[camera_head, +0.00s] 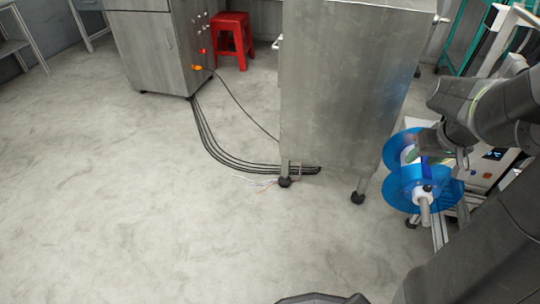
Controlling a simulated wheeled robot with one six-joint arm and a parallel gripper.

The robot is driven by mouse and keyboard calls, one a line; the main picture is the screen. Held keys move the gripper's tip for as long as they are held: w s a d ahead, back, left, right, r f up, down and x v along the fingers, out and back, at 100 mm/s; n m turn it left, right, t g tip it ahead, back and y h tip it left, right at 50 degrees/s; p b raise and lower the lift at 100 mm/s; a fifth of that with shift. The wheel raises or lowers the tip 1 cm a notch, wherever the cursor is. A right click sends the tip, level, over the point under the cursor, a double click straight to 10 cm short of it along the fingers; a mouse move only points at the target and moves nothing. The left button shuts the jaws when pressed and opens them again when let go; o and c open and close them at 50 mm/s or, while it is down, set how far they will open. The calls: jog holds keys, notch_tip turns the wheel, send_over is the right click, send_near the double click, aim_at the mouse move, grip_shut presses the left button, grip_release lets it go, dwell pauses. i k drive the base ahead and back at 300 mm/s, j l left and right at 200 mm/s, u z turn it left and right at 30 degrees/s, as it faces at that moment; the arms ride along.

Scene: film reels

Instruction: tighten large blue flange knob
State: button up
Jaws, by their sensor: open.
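A blue reel (408,193) with two round, see-through blue flanges sits on a light metal shaft (424,213) at the right edge of the machine area. A darker blue part (425,168) shows by the reel's hub, close to my gripper; I cannot tell for sure whether it is the large flange knob. My gripper (440,155) is open, coming in from the upper right above and in front of the reel. It hides part of the rear flange. Its fingertips are small and partly hidden, so I cannot tell whether they touch the blue part.
A grey metal cabinet (340,90) on black feet stands left of the reel. Another cabinet (160,50) and a red stool (232,40) are at the back. Black cables (225,157) run across the floor between the cabinets. The floor (120,210) at left is clear.

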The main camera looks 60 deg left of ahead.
aim_at(427, 188)
jog(key=k+u, duration=0.1)
jog(key=u, duration=0.75)
jog(key=k+j+u, duration=0.1)
jog(key=u, duration=0.3)
jog(key=l+z, duration=0.15)
jog(key=l, duration=0.2)
jog(key=i+l+z, duration=0.15)
jog(key=l, duration=0.2)
jog(key=i+l+z, duration=0.15)
jog(key=l, duration=0.2)
